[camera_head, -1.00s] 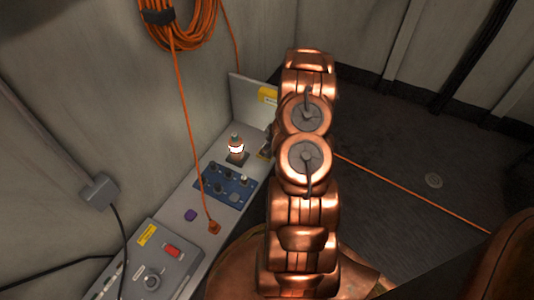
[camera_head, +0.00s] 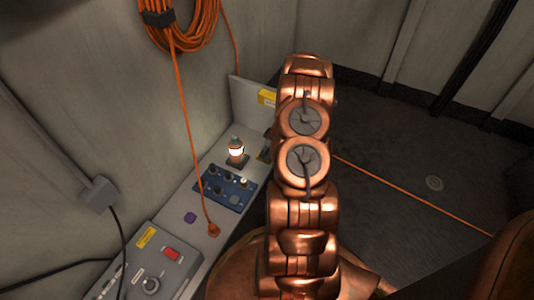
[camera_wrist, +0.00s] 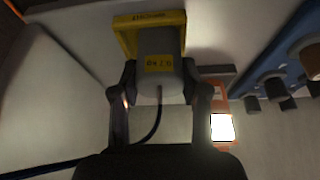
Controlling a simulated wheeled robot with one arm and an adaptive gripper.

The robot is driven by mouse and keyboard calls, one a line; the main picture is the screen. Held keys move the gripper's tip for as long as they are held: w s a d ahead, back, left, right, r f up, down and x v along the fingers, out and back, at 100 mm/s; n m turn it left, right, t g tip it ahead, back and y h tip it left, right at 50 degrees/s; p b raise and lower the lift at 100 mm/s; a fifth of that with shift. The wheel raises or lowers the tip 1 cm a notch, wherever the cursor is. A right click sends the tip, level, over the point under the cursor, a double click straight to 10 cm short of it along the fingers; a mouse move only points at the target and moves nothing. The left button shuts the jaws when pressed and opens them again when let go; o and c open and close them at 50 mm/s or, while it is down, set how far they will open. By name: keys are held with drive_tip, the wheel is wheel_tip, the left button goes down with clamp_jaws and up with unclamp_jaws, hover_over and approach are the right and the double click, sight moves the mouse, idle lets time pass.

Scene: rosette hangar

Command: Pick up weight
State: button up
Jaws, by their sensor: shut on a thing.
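The weight (camera_wrist: 158,72) is a grey block with a yellow label in the wrist view; the label text is too small to read surely. My gripper (camera_wrist: 158,88) has one finger on each side of it and is shut on it. The weight sits in or against a yellow frame (camera_wrist: 124,36) with dark lettering; I cannot tell whether it is clear of the surface. In the head view, my copper arm hides the weight and gripper.
A glowing lamp (camera_head: 236,150) and a blue knob panel (camera_head: 229,187) stand on the bench (camera_head: 200,232) left of my arm. A grey control box (camera_head: 160,268) with a red switch is nearer. An orange cable (camera_head: 186,110) hangs from the wall.

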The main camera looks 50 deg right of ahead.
sight(264, 147)
clamp_jaws()
drive_tip(key=shift+r+p, duration=1.25)
drive_tip(key=shift+r, duration=0.65)
drive_tip(key=shift+s+a, duration=0.3)
drive_tip(key=shift+s, duration=0.4)
drive_tip(key=shift+s+a, duration=0.3)
drive_tip(key=shift+s, duration=0.35)
drive_tip(key=s+a+r+b, duration=0.1)
drive_tip(key=s+a, duration=0.4)
drive_tip(key=s, duration=0.7)
drive_tip(key=shift+r, duration=0.1)
